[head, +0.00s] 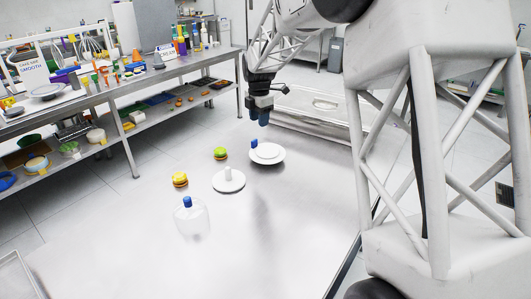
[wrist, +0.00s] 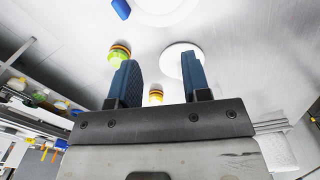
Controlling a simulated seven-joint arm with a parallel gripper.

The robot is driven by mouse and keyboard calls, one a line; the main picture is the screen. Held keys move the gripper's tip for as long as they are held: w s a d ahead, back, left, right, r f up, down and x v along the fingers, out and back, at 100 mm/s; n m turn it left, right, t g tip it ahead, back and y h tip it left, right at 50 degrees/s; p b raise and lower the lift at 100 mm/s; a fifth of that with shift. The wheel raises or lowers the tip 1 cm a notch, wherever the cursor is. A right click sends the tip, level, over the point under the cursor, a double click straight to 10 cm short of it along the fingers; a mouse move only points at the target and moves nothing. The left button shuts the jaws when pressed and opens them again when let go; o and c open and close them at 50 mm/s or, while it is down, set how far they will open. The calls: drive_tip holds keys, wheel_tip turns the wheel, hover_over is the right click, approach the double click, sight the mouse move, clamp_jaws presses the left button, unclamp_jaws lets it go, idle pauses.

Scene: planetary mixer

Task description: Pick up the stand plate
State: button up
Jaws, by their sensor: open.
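A white round plate with a short white upright post (head: 228,180) sits on the pale work surface in the middle of the head view. Another white round plate (head: 268,154) sits farther back, with a small blue piece (head: 254,143) at its left edge. I cannot tell for sure which one is the stand plate. My gripper (head: 263,118) hangs above and behind the farther plate, open and empty. One white disc (wrist: 176,57) is partly hidden by the right finger; another (wrist: 165,8) is cut by the top edge.
A green-topped burger-like stack (head: 220,153) and a yellow-topped one (head: 180,179) stand left of the plates. A crowded metal shelf table (head: 150,75) lies at left. The front of the surface is clear.

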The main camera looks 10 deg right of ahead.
sight(254, 140)
drive_tip(key=w+f+n, duration=0.1)
drive_tip(key=w, duration=0.1)
drive_tip(key=w+a+f+n, duration=0.1)
drive_tip(key=w+f, duration=0.1)
drive_tip(key=w+f+n, duration=0.1)
drive_tip(key=w, duration=0.1)
drive_tip(key=shift+a+f, duration=0.25)
drive_tip(key=shift+f, duration=1.3)
drive_tip(key=shift+f, duration=0.1)
drive_tip(key=shift+f, duration=2.5)
drive_tip(key=shift+c, duration=0.2)
clamp_jaws()
